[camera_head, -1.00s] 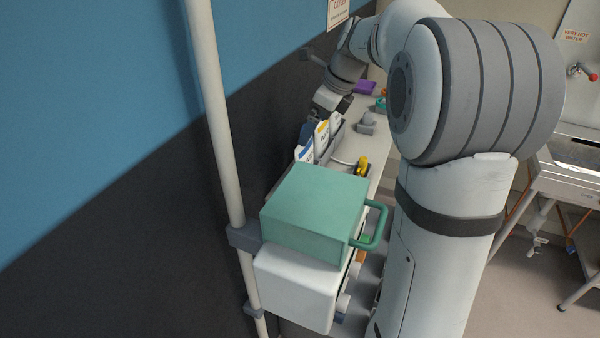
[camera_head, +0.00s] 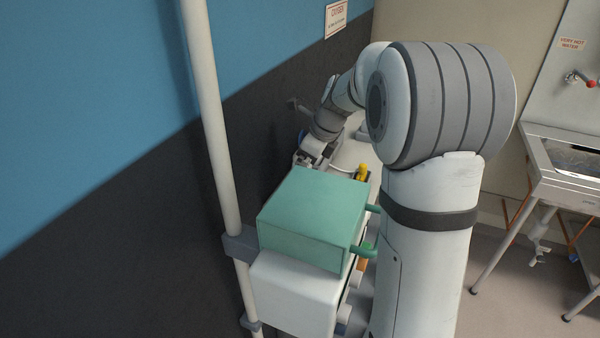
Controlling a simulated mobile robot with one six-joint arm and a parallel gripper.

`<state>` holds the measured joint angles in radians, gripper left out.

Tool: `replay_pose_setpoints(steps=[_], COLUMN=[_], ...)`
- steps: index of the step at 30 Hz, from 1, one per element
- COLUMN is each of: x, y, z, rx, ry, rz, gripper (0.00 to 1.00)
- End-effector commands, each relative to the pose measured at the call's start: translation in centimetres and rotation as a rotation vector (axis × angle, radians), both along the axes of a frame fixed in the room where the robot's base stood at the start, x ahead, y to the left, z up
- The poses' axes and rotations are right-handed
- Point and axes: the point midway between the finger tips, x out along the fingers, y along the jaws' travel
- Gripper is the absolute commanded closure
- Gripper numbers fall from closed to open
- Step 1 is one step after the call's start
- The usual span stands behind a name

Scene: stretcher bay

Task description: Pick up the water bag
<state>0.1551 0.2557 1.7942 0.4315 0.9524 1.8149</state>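My gripper (camera_head: 310,154) is small and far off, behind the green box. It is low over the spot on the counter where the labelled bags stood in a dark rack in the earlier frame. My wrist and the green box hide that spot, so I cannot make out the water bag among them. I cannot see whether the gripper's fingers are open or shut, or whether they touch a bag.
The green box (camera_head: 310,215) with a green handle sits on a white unit (camera_head: 294,290) beside a pale pole (camera_head: 212,120). A yellow object (camera_head: 362,171) stands on the counter behind. The wall is at left; a metal sink stand (camera_head: 575,160) is at right.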

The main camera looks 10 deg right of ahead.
Motion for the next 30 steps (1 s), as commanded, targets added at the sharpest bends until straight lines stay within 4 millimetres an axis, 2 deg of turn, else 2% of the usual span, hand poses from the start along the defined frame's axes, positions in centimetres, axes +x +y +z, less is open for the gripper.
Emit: replay_pose_setpoints(steps=[8, 22, 30], x=[0.12, 0.12, 0.15], y=[0.19, 0.19, 0.19], z=[-0.47, -0.44, -0.25], rx=[-0.001, -0.001, 0.0], ry=[-0.001, -0.001, -0.002], rz=[0.001, 0.0, 0.0], gripper=[0.0, 0.36, 0.36])
